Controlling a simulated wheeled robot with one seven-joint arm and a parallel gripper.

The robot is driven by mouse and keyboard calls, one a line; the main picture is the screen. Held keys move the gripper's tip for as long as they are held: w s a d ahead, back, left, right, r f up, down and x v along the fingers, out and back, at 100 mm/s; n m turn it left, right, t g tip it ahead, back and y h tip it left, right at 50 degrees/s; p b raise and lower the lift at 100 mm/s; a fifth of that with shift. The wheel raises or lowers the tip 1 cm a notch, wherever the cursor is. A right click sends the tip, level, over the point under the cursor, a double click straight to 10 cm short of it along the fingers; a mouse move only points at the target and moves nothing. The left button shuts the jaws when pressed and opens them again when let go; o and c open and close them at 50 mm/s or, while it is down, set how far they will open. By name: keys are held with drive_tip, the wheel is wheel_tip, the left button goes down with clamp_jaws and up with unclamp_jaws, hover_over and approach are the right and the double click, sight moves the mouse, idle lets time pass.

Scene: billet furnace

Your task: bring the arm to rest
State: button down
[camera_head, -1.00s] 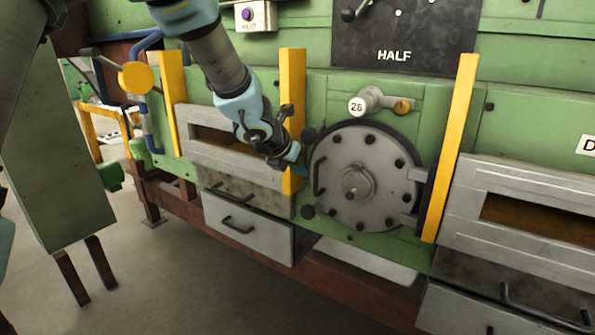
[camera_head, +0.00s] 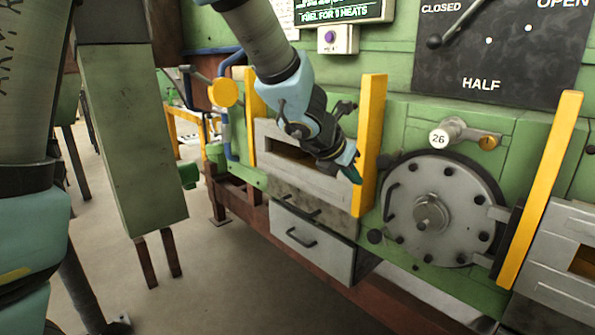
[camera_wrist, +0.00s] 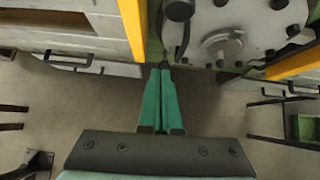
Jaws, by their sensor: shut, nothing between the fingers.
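My gripper (camera_head: 352,173) is at the end of my arm, in front of the green furnace front. It is beside the lower part of a yellow post (camera_head: 370,145), to the left of the round bolted door (camera_head: 443,210). In the wrist view my gripper's green fingers (camera_wrist: 160,72) lie together, shut with nothing between them. The round door (camera_wrist: 232,30) shows above and to the right of them there. I cannot tell whether the fingertips touch the furnace.
A grey drawer (camera_head: 312,240) with a handle sits low, below a slotted grey panel (camera_head: 300,165). A green cabinet on legs (camera_head: 130,130) stands at the left. A lever panel (camera_head: 500,50) is at upper right. The floor (camera_head: 220,285) in front is clear.

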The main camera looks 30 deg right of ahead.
drive_tip(key=w+a+f+n+t+y, duration=0.1)
drive_tip(key=w+a+n+y, duration=0.1)
drive_tip(key=w+a+n, duration=0.45)
drive_tip(key=w+a+f+n+t+y, duration=0.1)
drive_tip(key=w+a+n+y, duration=0.15)
drive_tip(key=a+n, duration=0.7)
drive_tip(key=w+a+f+n+t+y, duration=0.1)
drive_tip(key=w+a+f+n, duration=0.1)
drive_tip(key=w+a+n, duration=0.45)
drive_tip(key=s+a+f+n+g+y, duration=0.1)
drive_tip(key=s+a+n, duration=0.4)
drive_tip(key=a+n, duration=0.7)
drive_tip(key=s+a+f+n+g+y, duration=0.2)
drive_tip(key=s+a+n, duration=0.4)
drive_tip(key=a+n, duration=0.6)
drive_tip(key=f+n+g, duration=0.1)
drive_tip(key=n, duration=0.2)
drive_tip(key=shift+s+f, duration=0.15)
drive_tip(key=shift+f, duration=0.1)
